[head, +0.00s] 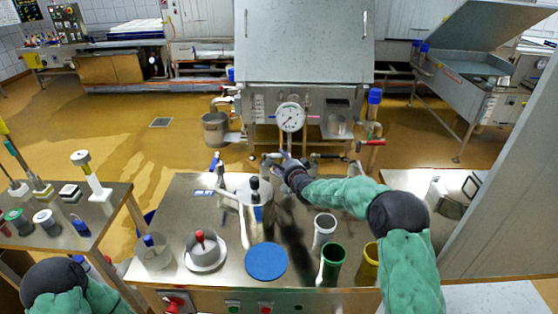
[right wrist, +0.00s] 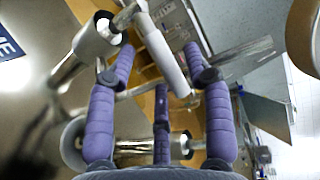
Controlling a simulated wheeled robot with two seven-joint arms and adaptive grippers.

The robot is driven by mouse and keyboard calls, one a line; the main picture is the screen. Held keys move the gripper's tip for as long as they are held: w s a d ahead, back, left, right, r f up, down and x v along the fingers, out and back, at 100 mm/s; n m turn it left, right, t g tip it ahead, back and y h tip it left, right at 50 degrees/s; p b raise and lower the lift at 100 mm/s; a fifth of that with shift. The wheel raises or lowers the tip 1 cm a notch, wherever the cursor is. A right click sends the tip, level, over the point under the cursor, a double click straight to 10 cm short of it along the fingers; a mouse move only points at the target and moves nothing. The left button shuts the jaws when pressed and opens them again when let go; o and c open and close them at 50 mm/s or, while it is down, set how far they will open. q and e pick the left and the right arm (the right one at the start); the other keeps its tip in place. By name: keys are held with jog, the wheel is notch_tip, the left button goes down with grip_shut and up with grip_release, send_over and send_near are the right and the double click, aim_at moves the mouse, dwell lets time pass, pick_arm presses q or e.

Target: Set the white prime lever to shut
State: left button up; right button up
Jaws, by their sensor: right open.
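The white prime lever (right wrist: 166,55) shows in the right wrist view as a pale, round handle slanting between the finger ends of my right gripper (right wrist: 160,62). The purple fingers stand apart, open, on either side of it; I cannot tell whether they touch it. A blue label (right wrist: 10,42) ending in "ME" is at the left edge of that view. In the head view my right gripper (head: 280,163) reaches over the far edge of the steel table, and the lever is hard to make out there. My left gripper is out of view.
A machine with a gauge (head: 290,117) stands behind.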

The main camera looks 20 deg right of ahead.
aim_at(279, 157)
jog(key=shift+w+a+f, duration=0.1)
jog(key=shift+w+f, duration=0.05)
jog(key=shift+w, duration=0.6)
jog(key=shift+w+a+f, duration=0.1)
jog(key=shift+w, duration=0.65)
jog(key=shift+c, duration=0.3)
grip_shut()
